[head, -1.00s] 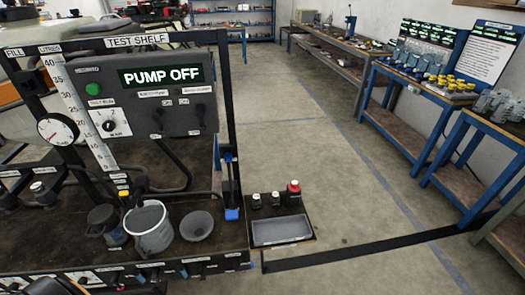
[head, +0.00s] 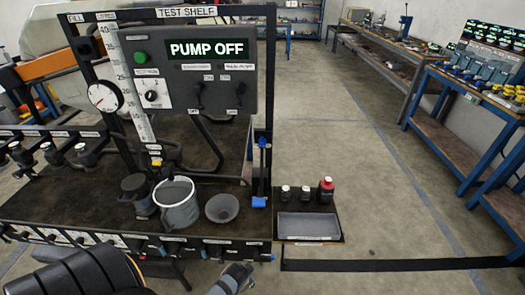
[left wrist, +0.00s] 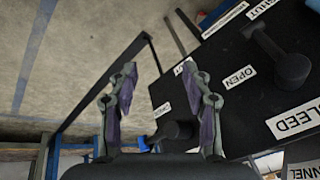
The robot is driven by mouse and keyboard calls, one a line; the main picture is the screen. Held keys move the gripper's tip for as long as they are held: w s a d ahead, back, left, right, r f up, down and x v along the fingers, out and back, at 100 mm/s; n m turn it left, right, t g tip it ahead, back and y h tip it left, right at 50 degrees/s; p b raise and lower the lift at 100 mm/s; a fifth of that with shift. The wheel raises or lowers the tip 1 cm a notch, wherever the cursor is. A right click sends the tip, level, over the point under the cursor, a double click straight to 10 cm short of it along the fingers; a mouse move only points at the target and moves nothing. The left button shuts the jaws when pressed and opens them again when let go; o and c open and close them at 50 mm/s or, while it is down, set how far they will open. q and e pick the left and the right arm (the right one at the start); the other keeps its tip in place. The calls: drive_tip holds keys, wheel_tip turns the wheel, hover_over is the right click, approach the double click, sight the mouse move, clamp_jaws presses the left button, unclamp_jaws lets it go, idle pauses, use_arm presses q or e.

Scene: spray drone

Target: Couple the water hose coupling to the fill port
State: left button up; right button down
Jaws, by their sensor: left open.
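My left gripper (left wrist: 160,85) is open and empty in the left wrist view. Its two fingers stand apart near a black panel (left wrist: 218,92) with labels OPEN, SHUT and BLEED. In the head view a black ribbed part of mine (head: 85,275) shows at the lower left. A FILL label (head: 78,18) is at the top left of the test shelf frame. A small yellow-marked fitting (head: 156,162) stands behind the grey bucket. Several dark capped fittings, one of them at the left (head: 53,154), sit on a rail. I cannot tell which piece is the hose coupling or the fill port. My right gripper is not identifiable.
The test shelf panel (head: 206,75) reads PUMP OFF.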

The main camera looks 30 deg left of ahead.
use_arm(q)
drive_tip(key=w+r+t+b, duration=0.15)
drive_tip(key=w+r, duration=0.25)
drive_tip(key=r, duration=0.6)
drive_tip(key=m+t+y+b, duration=0.1)
drive_tip(key=m+t+y, duration=0.7)
drive_tip(key=m+t, duration=0.15)
approach(262, 147)
drive_tip(key=w, duration=0.1)
drive_tip(key=shift+a+r, duration=0.15)
drive_tip(key=shift+a, duration=0.3)
drive_tip(key=shift+h, duration=0.3)
drive_tip(key=x, duration=0.9)
drive_tip(key=shift+r, duration=0.1)
